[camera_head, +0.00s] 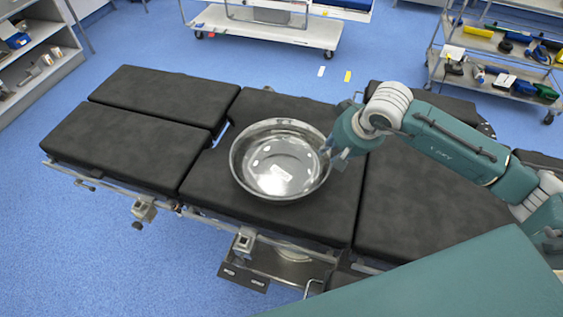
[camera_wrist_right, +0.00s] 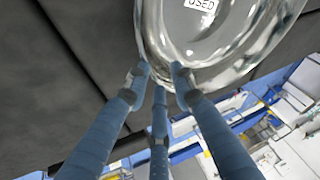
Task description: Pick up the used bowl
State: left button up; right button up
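The used bowl (camera_head: 280,165) is a shiny metal bowl on the black padded operating table (camera_head: 130,150). It seems to rest on the middle section; I see no clear gap beneath it. In the right wrist view, the bowl (camera_wrist_right: 232,45) has a white label reading "USED" inside. My right gripper (camera_head: 332,152) is at the bowl's right rim. In the right wrist view, its blue fingers (camera_wrist_right: 159,75) reach to the rim and overlap it. Whether they press on the rim I cannot tell. My left gripper is not in view.
A white cart (camera_head: 270,32) stands behind the table, and a shelf trolley (camera_head: 500,70) with tools stands at the back right. Grey shelves (camera_head: 35,60) are at the far left. Metal rails and clamps (camera_head: 145,208) line the table's near edge. The left pads are clear.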

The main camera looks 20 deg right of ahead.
aim_at(325, 156)
jog(key=p+x, duration=0.2)
jog(key=x, duration=0.4)
jog(key=shift+d+r, duration=0.1)
jog(key=shift+w, duration=0.15)
jog(key=shift+f, duration=0.2)
grip_shut()
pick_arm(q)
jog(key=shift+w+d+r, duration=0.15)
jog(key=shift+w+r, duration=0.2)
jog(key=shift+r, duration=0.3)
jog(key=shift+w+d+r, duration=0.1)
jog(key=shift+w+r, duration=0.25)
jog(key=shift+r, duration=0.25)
